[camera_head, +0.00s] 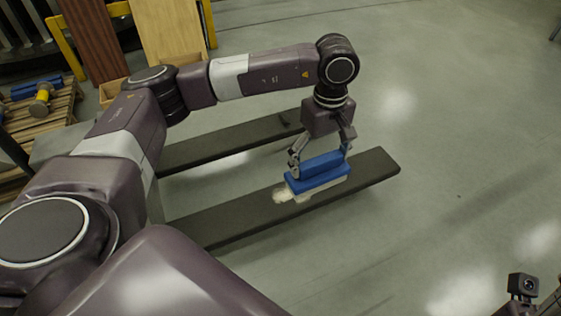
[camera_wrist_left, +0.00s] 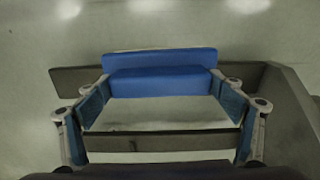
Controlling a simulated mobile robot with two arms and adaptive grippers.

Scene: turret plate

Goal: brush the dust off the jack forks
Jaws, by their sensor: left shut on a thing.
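Two long dark jack forks lie side by side above the floor: the near fork (camera_head: 232,219) and the far fork (camera_head: 215,149). A pale dust patch (camera_head: 281,196) lies on the near fork, just left of the brush. My left gripper (camera_head: 320,158) is shut on a blue brush (camera_head: 318,171) with pale bristles, which rests on the near fork toward its right end. In the left wrist view the blue brush (camera_wrist_left: 162,72) sits between the two fingers, with a dark fork behind it.
A wooden pallet (camera_head: 45,120) with blue and yellow items stands at the left. Wooden boards (camera_head: 168,30) and a yellow frame (camera_head: 66,48) stand at the back left. The floor (camera_head: 460,130) to the right is clear.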

